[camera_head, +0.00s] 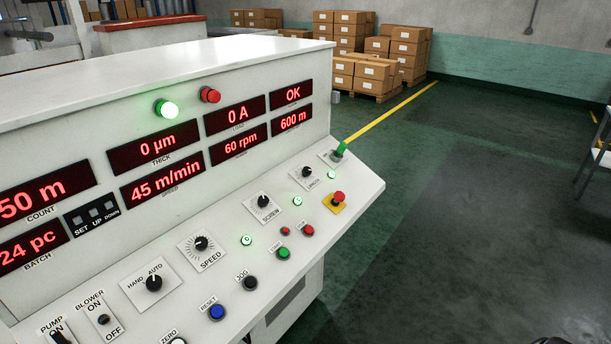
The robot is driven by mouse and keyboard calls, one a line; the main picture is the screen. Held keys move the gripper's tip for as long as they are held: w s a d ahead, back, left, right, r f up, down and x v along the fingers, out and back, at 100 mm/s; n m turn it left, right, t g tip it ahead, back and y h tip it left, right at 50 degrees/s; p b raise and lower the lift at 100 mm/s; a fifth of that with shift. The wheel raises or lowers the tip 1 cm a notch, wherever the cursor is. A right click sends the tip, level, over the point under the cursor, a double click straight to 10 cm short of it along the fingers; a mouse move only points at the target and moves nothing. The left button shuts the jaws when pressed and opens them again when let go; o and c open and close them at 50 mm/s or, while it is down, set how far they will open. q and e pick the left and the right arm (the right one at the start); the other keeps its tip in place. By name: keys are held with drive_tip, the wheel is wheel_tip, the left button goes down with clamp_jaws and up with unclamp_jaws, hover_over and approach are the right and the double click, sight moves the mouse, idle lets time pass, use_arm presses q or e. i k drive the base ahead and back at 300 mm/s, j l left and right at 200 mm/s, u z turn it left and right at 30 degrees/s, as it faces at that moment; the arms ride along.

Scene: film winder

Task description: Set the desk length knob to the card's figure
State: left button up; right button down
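The control desk (200,60) fills the left of the view. A black knob (306,172) on a white dial plate stands near the right end of its sloping panel; its small label looks like LENGTH. Its pointer setting is too small to read. The display (292,120) above reads 600 m. Another display (45,200) at the left edge, partly cut off, ends in 50 m above the word COUNT. No card with a figure is visible.
Near the length knob are the SCREW knob (263,202), the SPEED knob (201,244), a red stop button (338,198) on a yellow plate and a green-topped switch (339,150). Boxes (360,75) are stacked at the back. The green floor right of the desk is clear.

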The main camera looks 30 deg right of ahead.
sight(307, 171)
drive_tip(key=l+z, duration=0.15)
drive_tip(key=l, duration=0.25)
drive_tip(key=i+l+z, duration=0.15)
drive_tip(key=l, duration=0.3)
drive_tip(key=i+l+z, duration=0.15)
drive_tip(key=l, duration=0.25)
